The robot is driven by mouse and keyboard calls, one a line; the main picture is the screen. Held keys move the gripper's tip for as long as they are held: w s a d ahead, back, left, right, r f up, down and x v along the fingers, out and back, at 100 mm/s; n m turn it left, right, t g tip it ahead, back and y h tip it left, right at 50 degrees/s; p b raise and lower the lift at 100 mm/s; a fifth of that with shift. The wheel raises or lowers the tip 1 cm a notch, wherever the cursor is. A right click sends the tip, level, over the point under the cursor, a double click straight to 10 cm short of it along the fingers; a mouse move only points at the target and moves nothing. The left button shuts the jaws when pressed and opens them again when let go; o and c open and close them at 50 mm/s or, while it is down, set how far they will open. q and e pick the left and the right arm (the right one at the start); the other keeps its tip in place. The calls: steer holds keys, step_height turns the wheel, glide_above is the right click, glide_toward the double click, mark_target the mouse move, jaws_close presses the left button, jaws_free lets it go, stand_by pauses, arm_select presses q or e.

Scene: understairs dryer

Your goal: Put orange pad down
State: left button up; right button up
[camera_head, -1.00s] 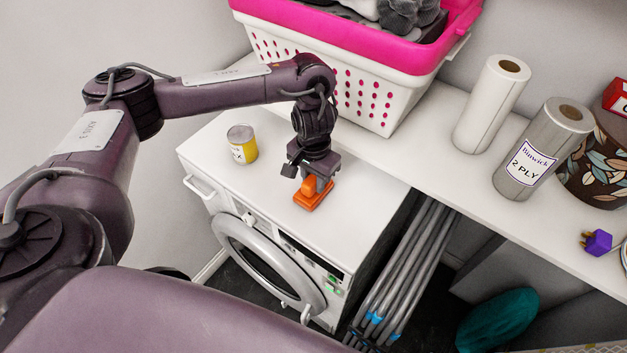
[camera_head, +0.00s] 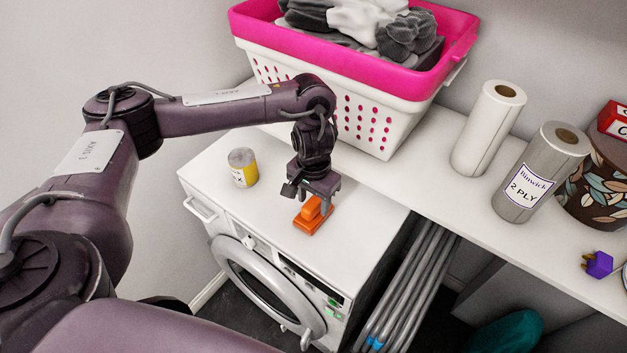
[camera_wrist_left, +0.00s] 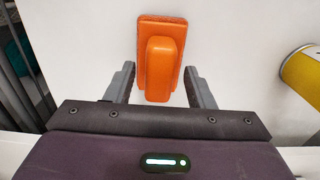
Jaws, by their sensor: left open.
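The orange pad (camera_head: 312,216) is a flat block with a raised handle on top. It lies on the white top of the dryer (camera_head: 262,205), near its right front part. My left gripper (camera_head: 310,201) is just above and behind the pad, pointing down. In the left wrist view the gripper (camera_wrist_left: 160,92) is open, with one finger on each side of the handle of the orange pad (camera_wrist_left: 160,60). Gaps show between the fingers and the handle. My right gripper is not in view.
A yellow and white can (camera_head: 242,167) stands on the dryer top, left of the gripper. A pink and white laundry basket (camera_head: 385,125) stands behind on the shelf. Paper rolls (camera_head: 489,128) stand to the right. Grey poles (camera_head: 412,285) lean beside the dryer.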

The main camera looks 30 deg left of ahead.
mark_target(313, 201)
arm_select(q)
step_height(313, 201, up, 11)
steer(key=p, duration=0.2)
steer(key=shift+s+f, duration=0.1)
steer(key=shift+f, duration=0.05)
stand_by(0.5)
